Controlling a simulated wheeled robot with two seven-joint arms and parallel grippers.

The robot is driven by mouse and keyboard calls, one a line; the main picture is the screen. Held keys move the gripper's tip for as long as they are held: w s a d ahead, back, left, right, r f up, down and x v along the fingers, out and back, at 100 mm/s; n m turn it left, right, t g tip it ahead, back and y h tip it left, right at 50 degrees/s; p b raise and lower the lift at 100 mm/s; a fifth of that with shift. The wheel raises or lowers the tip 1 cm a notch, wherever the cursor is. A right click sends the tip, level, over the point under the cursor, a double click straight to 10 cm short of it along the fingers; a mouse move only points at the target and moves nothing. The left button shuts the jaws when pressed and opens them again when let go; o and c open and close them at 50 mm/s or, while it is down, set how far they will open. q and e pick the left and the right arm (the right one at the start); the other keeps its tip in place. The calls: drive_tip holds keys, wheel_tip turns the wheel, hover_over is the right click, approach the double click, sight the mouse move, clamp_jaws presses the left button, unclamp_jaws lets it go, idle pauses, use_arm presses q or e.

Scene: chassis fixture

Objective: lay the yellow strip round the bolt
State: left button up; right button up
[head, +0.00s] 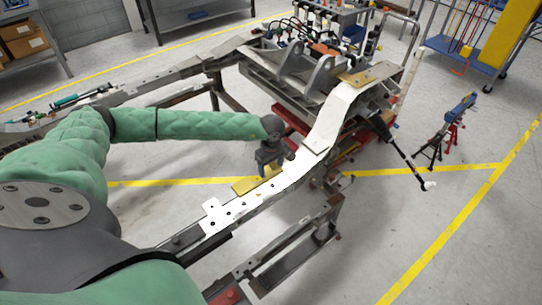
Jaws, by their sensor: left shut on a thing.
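My left gripper (270,166) is above the inner side of the grey chassis rail, pointing down. It is shut on the yellow strip (244,186), a small flat yellow piece showing below and to the left of the fingers. The strip is beside the rail's top edge; I cannot tell whether it touches the rail. A white plate with dark holes (221,214) lies on the rail, nearer to me than the strip. I cannot make out the bolt at this size. My right gripper is not in view.
The chassis rail (312,150) curves up towards a cluttered frame with hoses and fittings (318,40). A second rail (150,88) runs along the far left, with tools (80,97) on it. A blue and red stand (447,130) is at right. Yellow lines mark the open grey floor.

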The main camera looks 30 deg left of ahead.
use_arm(q)
drive_tip(key=shift+a, duration=0.1)
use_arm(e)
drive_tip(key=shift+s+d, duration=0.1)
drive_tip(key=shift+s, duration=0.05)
use_arm(q)
drive_tip(key=shift+f+b, duration=0.5)
drive_tip(key=shift+f, duration=2.1)
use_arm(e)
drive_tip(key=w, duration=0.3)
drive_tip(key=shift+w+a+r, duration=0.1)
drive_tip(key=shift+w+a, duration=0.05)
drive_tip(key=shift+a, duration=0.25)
use_arm(q)
drive_tip(key=shift+f+b, duration=0.1)
drive_tip(key=shift+b, duration=0.2)
drive_tip(key=shift+b, duration=0.3)
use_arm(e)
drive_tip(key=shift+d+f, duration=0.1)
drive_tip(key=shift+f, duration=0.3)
